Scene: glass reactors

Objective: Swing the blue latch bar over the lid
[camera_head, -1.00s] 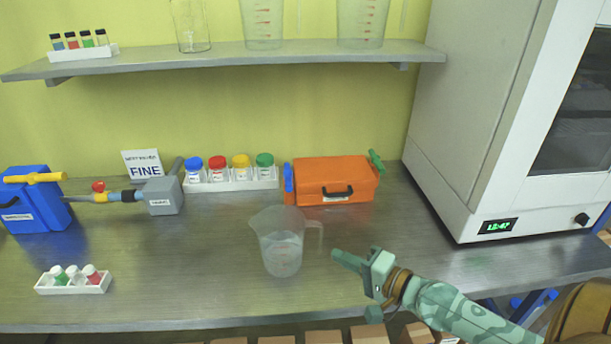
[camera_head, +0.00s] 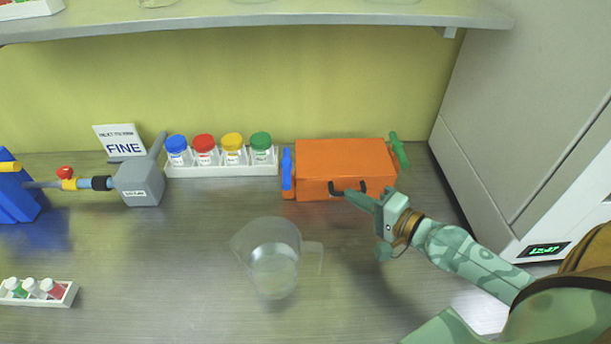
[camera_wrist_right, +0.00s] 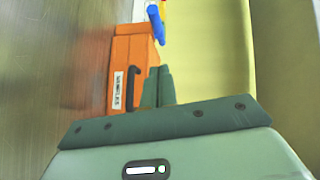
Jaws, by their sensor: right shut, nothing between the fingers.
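The orange box (camera_head: 345,160) stands at the back of the bench, its lid down and a black handle on its front. The blue latch bar (camera_head: 287,172) stands upright at the box's left end. A green bar (camera_head: 398,150) tilts at its right end. My right gripper (camera_head: 352,197) is shut and empty, in front of the box near the handle; I cannot tell if it touches. In the right wrist view, the closed fingers (camera_wrist_right: 158,87) point along the orange box (camera_wrist_right: 132,60), with the blue latch bar (camera_wrist_right: 156,24) beyond them. My left gripper is not in view.
A clear jug (camera_head: 272,255) stands in front of the box. A white rack (camera_head: 222,171) of capped jars is left of the blue bar. A grey device (camera_head: 139,183) is farther left. A large white cabinet (camera_head: 530,110) bounds the right. A shelf (camera_head: 250,20) hangs above.

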